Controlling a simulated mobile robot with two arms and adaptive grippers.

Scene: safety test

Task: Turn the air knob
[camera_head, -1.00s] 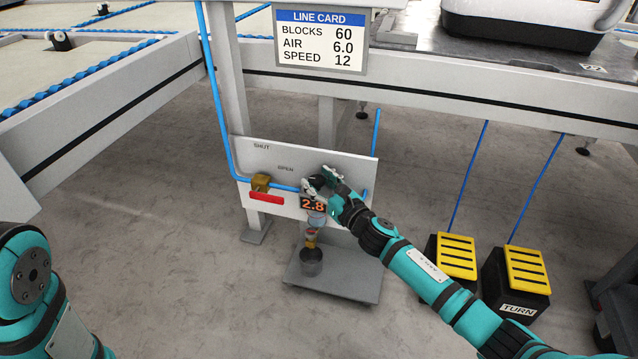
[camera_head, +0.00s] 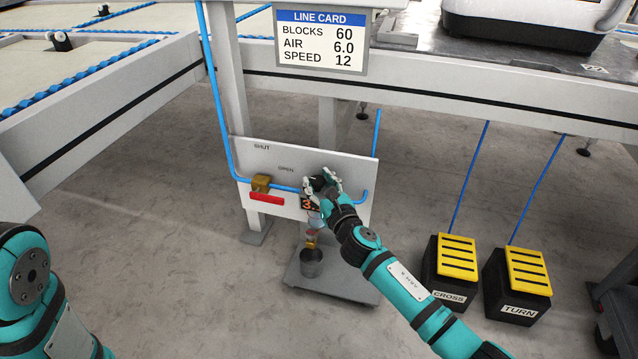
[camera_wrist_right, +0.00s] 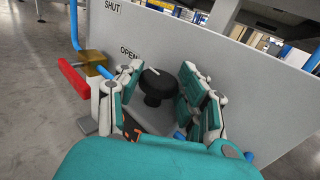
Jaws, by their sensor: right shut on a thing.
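The air knob (camera_wrist_right: 157,86) is round and black with a white mark on its top, and it stands out from a grey panel (camera_head: 345,165). My right gripper (camera_head: 322,185) is around the knob; its fingers (camera_wrist_right: 160,95) stand on both sides of it in the right wrist view. The gripper is shut on the knob. An orange digital display (camera_head: 308,203) below it is partly hidden by my gripper; a leading 3 shows. The line card (camera_head: 320,40) reads BLOCKS 60, AIR 6.0, SPEED 12. My left arm shows at the lower left, but its gripper is out of view.
A brass valve (camera_head: 261,183) with a red handle (camera_head: 266,199) sits left of the knob, near the labels SHUT and OPEN. Blue hose (camera_head: 217,110) runs to the panel. Two black pedals with yellow tops, CROSS (camera_head: 449,297) and TURN (camera_head: 519,308), stand on the floor at right.

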